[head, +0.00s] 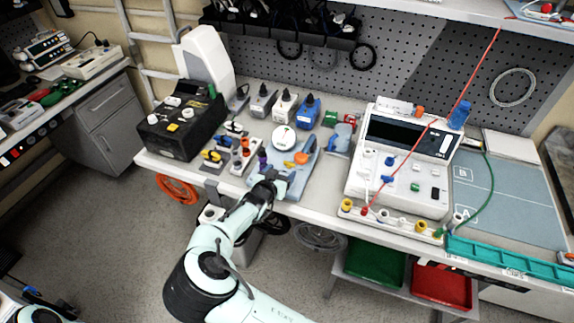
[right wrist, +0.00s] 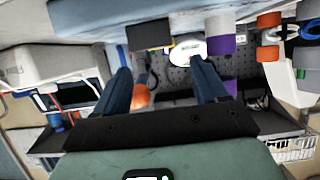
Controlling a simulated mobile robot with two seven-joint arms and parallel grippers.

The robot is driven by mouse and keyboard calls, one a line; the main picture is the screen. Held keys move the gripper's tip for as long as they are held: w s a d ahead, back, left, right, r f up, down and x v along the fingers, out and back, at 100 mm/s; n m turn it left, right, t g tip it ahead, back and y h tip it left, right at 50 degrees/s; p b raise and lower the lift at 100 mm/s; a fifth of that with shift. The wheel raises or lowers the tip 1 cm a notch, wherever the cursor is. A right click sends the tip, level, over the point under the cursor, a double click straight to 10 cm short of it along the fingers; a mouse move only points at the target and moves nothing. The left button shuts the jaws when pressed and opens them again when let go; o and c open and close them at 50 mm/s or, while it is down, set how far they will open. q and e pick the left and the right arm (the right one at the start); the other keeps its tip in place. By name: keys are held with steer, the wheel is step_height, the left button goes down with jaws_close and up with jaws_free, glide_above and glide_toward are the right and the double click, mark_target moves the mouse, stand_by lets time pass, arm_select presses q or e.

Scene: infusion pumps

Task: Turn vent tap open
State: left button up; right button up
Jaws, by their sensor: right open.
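The blue-grey test stand (head: 290,181) sits at the front edge of the bench. It carries a round white gauge (head: 283,138), an orange knob (head: 301,158) and a purple part (head: 262,161). I cannot tell which of these is the vent tap. My right gripper (head: 268,186) is at the front of the stand, and it is open. In the right wrist view, an orange round part (right wrist: 141,97) shows between its blue fingers (right wrist: 160,70), near one finger. The gauge (right wrist: 190,48) and a purple-banded white cylinder (right wrist: 220,33) lie beyond the fingers. No contact is clear. My left gripper does not show.
A white pump unit (head: 398,165) stands right of the stand, with red and green leads. A black box (head: 180,122) and small connector blocks (head: 240,150) are to the left. A blue-grey mat (head: 500,200) lies right.

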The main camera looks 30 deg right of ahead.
mark_target(289, 163)
steer(key=x, duration=0.7)
